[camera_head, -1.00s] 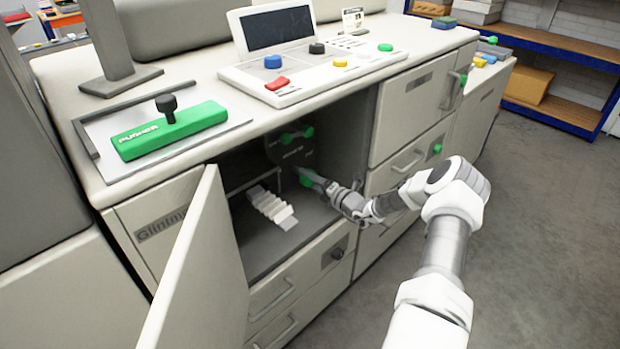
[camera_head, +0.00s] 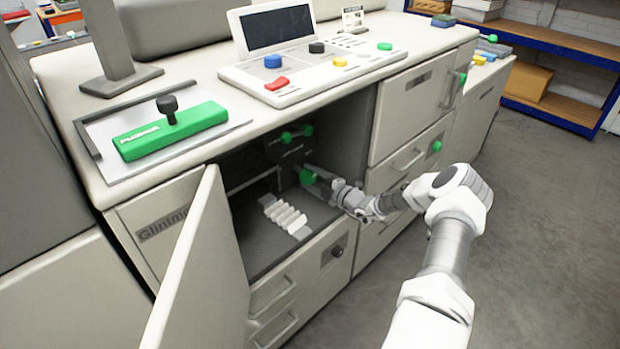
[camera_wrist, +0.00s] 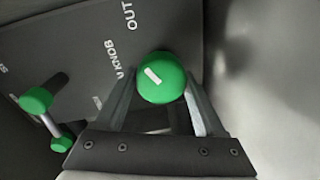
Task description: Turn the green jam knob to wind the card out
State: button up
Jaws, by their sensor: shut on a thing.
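The green jam knob (camera_head: 307,177) is inside the open cabinet bay, on a dark panel at the back. In the wrist view the round knob (camera_wrist: 161,78) has a short white mark and sits between my two fingers, near the printed words "KNOB" and "OUT". My gripper (camera_head: 317,176) reaches in from the right and is shut on the knob; it also shows in the wrist view (camera_wrist: 163,92). A white, pleated card (camera_head: 285,215) lies on the bay floor, left of and below the knob. The knob's shaft is hidden.
A green double-ended handle (camera_head: 296,134) is on the panel above the knob, and close left in the wrist view (camera_wrist: 46,118). The open cabinet door (camera_head: 190,270) stands at the left. Drawers (camera_head: 300,285) lie below the bay. A smooth grey wall is close on the wrist view's right.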

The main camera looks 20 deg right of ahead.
jog(key=shift+s+f, duration=0.1)
dwell(0.3)
jog(key=o, duration=1.3)
jog(key=shift+o, duration=0.2)
jog(key=p+v, duration=0.3)
jog(key=v, duration=1.4)
jog(key=shift+s, duration=0.2)
jog(key=shift+d, duration=0.15)
